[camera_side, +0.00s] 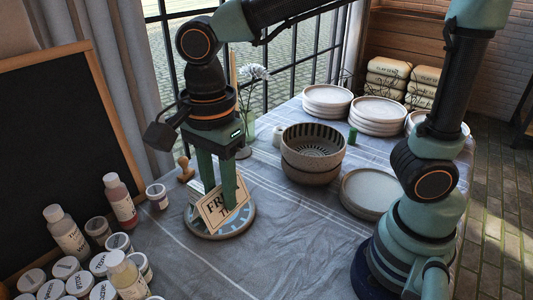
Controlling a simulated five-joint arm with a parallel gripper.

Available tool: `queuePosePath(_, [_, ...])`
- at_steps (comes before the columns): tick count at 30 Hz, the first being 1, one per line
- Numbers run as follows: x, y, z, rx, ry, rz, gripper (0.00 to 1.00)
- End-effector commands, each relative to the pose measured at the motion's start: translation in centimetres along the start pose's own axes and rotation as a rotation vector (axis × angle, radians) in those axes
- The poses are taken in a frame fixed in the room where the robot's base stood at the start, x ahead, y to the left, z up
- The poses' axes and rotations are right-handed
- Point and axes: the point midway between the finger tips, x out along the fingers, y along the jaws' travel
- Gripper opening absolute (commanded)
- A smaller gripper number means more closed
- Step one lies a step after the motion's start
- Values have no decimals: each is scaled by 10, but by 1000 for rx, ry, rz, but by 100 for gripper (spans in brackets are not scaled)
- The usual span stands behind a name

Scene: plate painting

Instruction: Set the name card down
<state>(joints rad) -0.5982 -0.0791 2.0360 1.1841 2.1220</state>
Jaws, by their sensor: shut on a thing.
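The name card (209,213) is a cream card with a tan border and dark lettering, partly readable as "FR". It is held tilted between the green fingers of my gripper (222,201), which is shut on it. One finger covers part of the lettering. The card is over or just in front of a round plate with a blue painted band (238,228) on the cloth. I cannot tell whether the card's lower edge touches the plate.
Paint bottles (121,203) and several lidded pots (64,268) crowd the lower left. A wooden stamp (185,170) stands behind the plate. Stacked bowls (312,150) and a flat plate (366,193) are to the right. Cloth in the front middle (285,250) is clear.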

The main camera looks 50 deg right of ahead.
Motion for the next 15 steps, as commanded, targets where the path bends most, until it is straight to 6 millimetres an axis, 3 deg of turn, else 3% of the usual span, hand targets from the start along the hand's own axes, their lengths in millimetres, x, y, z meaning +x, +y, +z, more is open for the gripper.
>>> queuePosePath(5, [-9, -49, -35, 180, 1, 1, 0])
queuePosePath(8, [-14, -82, -69, 312, 1, 1, 0])
queuePosePath(15, [-20, -144, -169, 627, 1, 1, 0])
